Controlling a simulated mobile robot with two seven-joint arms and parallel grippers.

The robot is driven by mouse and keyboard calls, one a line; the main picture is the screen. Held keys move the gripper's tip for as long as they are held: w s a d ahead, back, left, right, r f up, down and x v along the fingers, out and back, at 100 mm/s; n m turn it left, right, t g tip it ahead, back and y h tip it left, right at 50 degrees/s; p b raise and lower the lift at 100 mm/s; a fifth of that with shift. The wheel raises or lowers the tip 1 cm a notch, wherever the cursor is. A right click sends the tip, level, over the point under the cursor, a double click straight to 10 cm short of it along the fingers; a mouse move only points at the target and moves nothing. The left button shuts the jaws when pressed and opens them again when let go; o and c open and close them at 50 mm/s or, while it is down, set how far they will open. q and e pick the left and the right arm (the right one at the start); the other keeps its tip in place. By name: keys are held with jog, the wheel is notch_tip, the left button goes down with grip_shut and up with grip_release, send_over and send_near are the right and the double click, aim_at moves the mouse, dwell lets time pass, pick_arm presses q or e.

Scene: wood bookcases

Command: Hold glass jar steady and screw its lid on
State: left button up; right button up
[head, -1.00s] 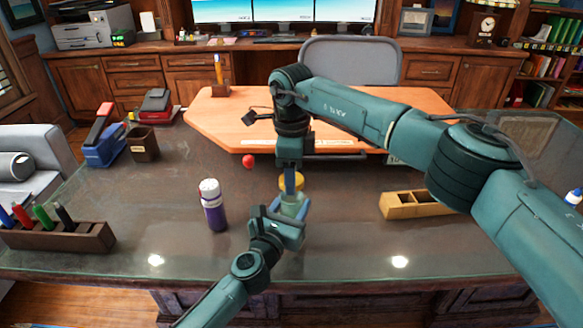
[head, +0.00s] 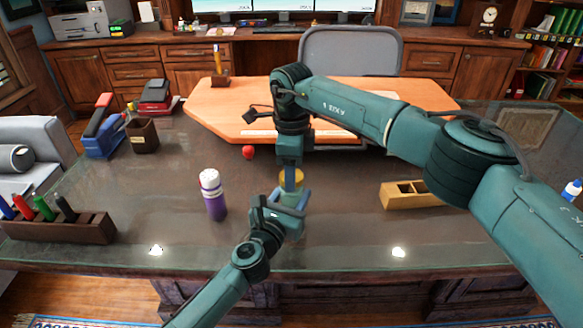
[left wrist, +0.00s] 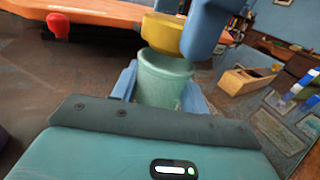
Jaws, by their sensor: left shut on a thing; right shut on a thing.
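The pale green glass jar (left wrist: 163,82) stands between the blue fingers of my left gripper (left wrist: 160,92), which is shut on it. In the head view my left gripper (head: 289,204) is at the desk's middle and mostly hides the jar. The yellow lid (head: 291,176) is directly above the jar. My right gripper (head: 291,182) reaches down from above, shut on the lid. In the left wrist view the lid (left wrist: 168,34) overlaps the far side of the jar's open mouth, with a blue finger in front of it. I cannot tell whether lid and rim touch.
A purple bottle with a white cap (head: 212,196) stands left of my left gripper. A wooden block plane (head: 408,194) lies to the right. A red ball (head: 249,152) sits behind. A marker rack (head: 62,226) is at far left. The front desk is clear.

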jog(key=shift+f, duration=0.55)
dwell(0.4)
